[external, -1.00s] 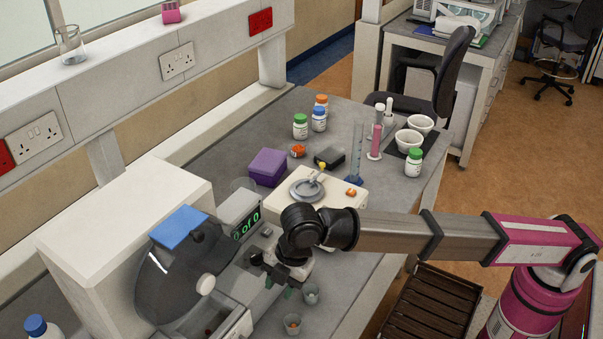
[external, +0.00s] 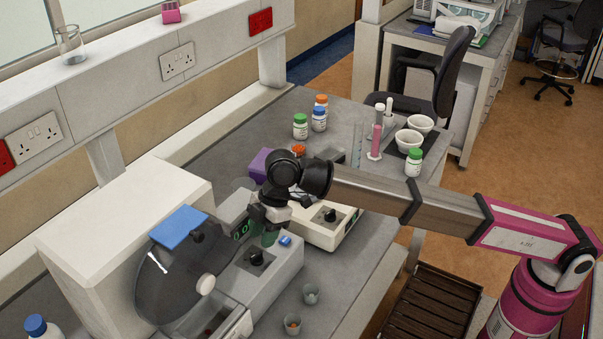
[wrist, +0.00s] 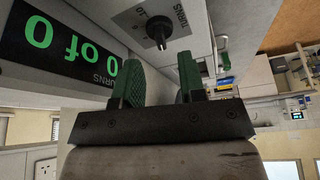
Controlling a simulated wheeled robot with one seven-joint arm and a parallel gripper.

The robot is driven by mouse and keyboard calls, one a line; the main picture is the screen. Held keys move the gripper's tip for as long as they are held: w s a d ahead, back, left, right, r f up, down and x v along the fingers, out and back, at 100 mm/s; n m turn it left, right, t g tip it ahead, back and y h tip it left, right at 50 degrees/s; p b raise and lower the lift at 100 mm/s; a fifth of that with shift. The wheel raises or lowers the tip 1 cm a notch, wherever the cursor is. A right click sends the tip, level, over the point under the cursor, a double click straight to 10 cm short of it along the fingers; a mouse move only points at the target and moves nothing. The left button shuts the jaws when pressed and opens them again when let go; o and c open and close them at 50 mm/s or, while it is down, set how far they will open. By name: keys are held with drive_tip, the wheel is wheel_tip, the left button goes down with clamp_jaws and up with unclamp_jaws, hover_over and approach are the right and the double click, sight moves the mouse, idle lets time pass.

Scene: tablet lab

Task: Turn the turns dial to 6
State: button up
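The turns dial (wrist: 158,32) is a black knob on a grey panel labelled TURNS in the wrist view. It appears to be the black knob (external: 255,257) on the front of the drum machine in the external view. Its setting is too small to tell. My gripper (external: 268,236) is above the machine's panel, behind the dial. In the wrist view my gripper's green fingers (wrist: 160,68) are apart, with nothing between them, and do not touch the dial.
A blue button (external: 285,240) is right of the dial. A cream device (external: 318,232) with its own black knob stands close behind. Bare bench lies right of the machine.

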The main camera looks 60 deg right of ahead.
sight(257, 254)
drive_tip(key=shift+x, duration=2.25)
clamp_jaws()
